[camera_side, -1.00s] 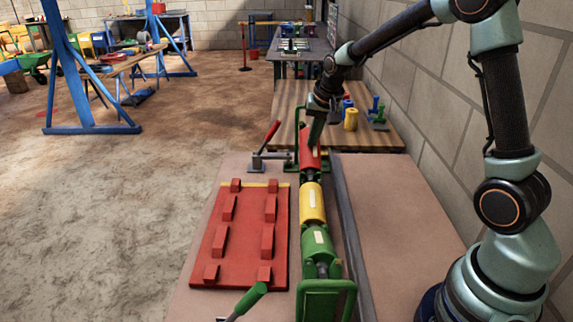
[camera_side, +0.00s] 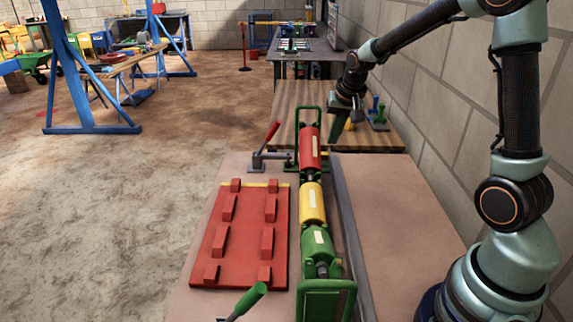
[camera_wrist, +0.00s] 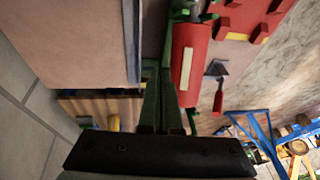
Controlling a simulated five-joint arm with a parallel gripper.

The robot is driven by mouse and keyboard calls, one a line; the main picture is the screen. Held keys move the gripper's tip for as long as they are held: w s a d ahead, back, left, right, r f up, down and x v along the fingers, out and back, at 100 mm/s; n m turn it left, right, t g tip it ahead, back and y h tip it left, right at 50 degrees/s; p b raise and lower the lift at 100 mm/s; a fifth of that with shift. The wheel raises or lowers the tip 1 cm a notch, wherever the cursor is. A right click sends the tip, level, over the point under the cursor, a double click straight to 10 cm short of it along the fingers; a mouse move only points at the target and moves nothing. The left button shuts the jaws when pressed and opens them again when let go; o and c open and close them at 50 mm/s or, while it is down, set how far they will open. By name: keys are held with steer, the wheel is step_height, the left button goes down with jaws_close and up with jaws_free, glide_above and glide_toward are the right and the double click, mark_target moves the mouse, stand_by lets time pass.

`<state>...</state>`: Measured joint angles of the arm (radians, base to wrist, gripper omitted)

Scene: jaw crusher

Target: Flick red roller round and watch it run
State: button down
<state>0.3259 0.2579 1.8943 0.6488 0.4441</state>
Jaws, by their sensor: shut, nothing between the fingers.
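The red roller (camera_side: 310,148) is the far one of three in a line, with a pale label strip facing up. The yellow roller (camera_side: 312,203) and the green roller (camera_side: 318,243) lie nearer in the same line. My gripper (camera_side: 333,140) is shut and empty, just right of the red roller in the side view, apart from it as far as I can tell. In the wrist view, my shut fingers (camera_wrist: 160,95) reach up beside the red roller (camera_wrist: 188,62), at its left edge. Whether the roller is turning cannot be told.
A red plate with raised blocks (camera_side: 218,265) lies left of the rollers. A wooden table (camera_side: 380,135) is behind. Bare bench (camera_side: 395,200) lies to the right.

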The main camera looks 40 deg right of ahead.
steer(key=shift+s+d+f, duration=0.1)
steer(key=shift+d+f, duration=0.6)
steer(key=shift+f, duration=0.05)
steer(key=w+a, duration=0.9)
steer(key=shift+w+a+y, duration=0.25)
steer(key=shift+a+y, duration=0.1)
steer(key=shift+y, duration=0.05)
steer(key=shift+r, duration=0.1)
steer(key=w+a+v, duration=0.1)
steer(key=v, duration=0.7)
steer(key=shift+s+a+r, duration=0.15)
steer(key=shift+r, duration=0.25)
